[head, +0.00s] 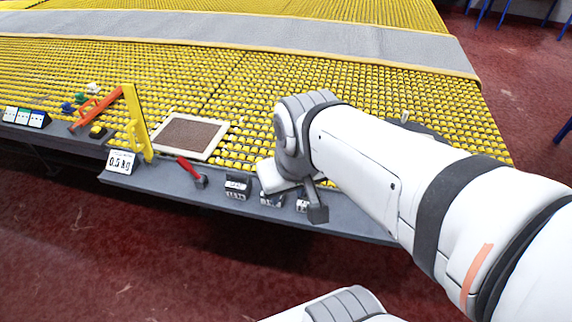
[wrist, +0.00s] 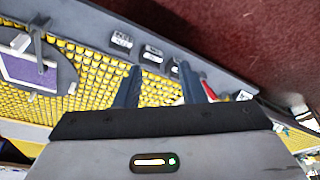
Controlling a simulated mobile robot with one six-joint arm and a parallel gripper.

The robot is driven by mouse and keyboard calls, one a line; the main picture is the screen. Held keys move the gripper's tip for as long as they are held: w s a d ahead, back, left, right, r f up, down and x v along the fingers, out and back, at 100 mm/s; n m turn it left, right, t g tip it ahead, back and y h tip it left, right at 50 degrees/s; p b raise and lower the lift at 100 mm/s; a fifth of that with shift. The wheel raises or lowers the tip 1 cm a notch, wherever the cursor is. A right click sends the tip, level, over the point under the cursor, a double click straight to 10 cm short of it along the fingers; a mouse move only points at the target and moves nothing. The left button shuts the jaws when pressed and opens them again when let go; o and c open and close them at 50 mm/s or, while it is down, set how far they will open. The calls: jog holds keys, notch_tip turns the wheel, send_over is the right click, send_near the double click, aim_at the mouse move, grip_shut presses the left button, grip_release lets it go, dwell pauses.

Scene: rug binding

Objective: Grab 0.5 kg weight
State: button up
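Three small dark blocks with white labels stand in a row on the grey ledge: a left block (head: 237,186), a middle block (head: 271,199) and a right block (head: 302,203). Their labels are too small to read, so I cannot tell which is 0.5 kg. In the wrist view two of them show beyond the fingers (wrist: 121,40) (wrist: 152,54); the third (wrist: 175,68) is partly hidden by a finger. My gripper (wrist: 160,67) is open, its fingers apart with nothing held.
A red-handled tool (head: 187,168) lies left of the blocks, near a white card with black digits (head: 122,162). A dark tool (head: 317,213) is at the right. A framed brown panel (head: 190,136) and a yellow upright (head: 136,120) stand behind. Red floor lies in front.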

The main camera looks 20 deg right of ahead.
aim_at(302, 201)
jog(key=shift+o, duration=1)
jog(key=shift+d+f, duration=0.1)
jog(key=shift+d, duration=0.05)
jog(key=o, duration=0.7)
jog(key=w+d+f+m+b, duration=0.1)
jog(key=w+d+f+b, duration=0.1)
jog(key=w+f+b, duration=0.1)
jog(key=w+d+f+m+h+b, duration=0.1)
jog(key=w+d+f+b, duration=0.1)
jog(key=f+b, duration=0.3)
jog(key=w+d+f+m+b, duration=0.1)
jog(key=w+d+f+b, duration=0.1)
jog(key=w+f+b, duration=0.2)
jog(key=shift+f+m+h, duration=0.3)
jog(key=o, duration=0.3)
jog(key=w+d+f+m+b, duration=0.1)
jog(key=w+d+f+b, duration=0.1)
jog(key=f+b, duration=0.1)
jog(key=w+d+f+m+b, duration=0.1)
jog(key=w+d+f+b, duration=0.1)
jog(key=w+f+b, duration=0.1)
jog(key=w+d+f+m+h+b, duration=0.1)
jog(key=w+d+f+b, duration=0.2)
jog(key=f, duration=0.2)
jog(key=shift+w+d+f+t, duration=0.1)
jog(key=shift+w+f+t, duration=0.05)
jog(key=shift+f+t, duration=0.2)
jog(key=shift+o, duration=0.2)
jog(key=shift+b+x, duration=0.35)
jog(key=shift+x, duration=3.4)
